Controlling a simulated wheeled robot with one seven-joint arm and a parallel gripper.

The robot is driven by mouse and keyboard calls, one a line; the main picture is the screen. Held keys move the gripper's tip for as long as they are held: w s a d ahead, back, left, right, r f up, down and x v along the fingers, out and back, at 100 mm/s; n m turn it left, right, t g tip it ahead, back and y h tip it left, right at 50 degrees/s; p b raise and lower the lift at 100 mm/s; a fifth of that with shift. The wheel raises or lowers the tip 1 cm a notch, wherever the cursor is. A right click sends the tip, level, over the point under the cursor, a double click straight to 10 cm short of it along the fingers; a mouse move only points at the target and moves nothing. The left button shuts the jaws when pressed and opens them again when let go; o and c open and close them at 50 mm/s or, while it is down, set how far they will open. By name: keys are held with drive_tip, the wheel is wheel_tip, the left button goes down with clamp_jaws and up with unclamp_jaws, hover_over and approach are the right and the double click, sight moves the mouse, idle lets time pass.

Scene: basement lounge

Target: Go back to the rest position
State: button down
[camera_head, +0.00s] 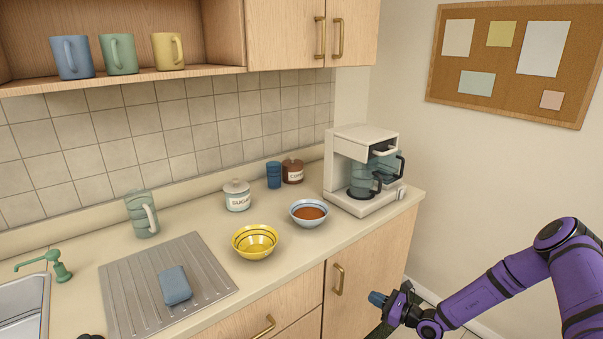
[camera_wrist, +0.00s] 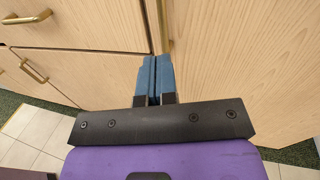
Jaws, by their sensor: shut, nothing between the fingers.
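My purple arm comes in from the right in the head view. My gripper (camera_head: 378,299) is in front of the lower cabinet, below the counter edge. In the wrist view my gripper (camera_wrist: 154,82) shows its two blue fingers pressed together, with nothing between them. The fingers point toward the wooden cabinet doors (camera_wrist: 228,60). I cannot tell whether the fingertips touch the doors.
The counter (camera_head: 205,257) holds a yellow bowl (camera_head: 254,244), a bowl of brown contents (camera_head: 309,213), a sugar jar (camera_head: 237,196) and a coffee machine (camera_head: 349,150). Brass handles (camera_head: 339,280) stick out from the cabinet fronts. The wall right of the counter is bare below the corkboard (camera_head: 515,97).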

drive_tip(key=s+a+r+n+g+h, duration=0.15)
drive_tip(key=s+r+n+g, duration=0.35)
drive_tip(key=r, duration=0.7)
drive_tip(key=s+r+n+g+h, duration=0.25)
drive_tip(key=r+n, duration=0.45)
drive_tip(key=r, duration=0.4)
drive_tip(key=s+a+r+n+g+h, duration=0.1)
drive_tip(key=s+r+n+g, duration=0.35)
drive_tip(key=r, duration=0.75)
drive_tip(key=s+d+r+n+t+h, duration=0.3)
drive_tip(key=s+r+n+h, duration=0.1)
drive_tip(key=s+r, duration=0.6)
drive_tip(key=s+d+r+n+t+h, duration=0.3)
drive_tip(key=s+r+n+h, duration=0.1)
drive_tip(key=s+r, duration=0.7)
drive_tip(key=shift+s+d+h, duration=0.2)
drive_tip(key=shift+s+h, duration=0.2)
drive_tip(key=shift+s, duration=1.5)
drive_tip(key=shift+n, duration=0.25)
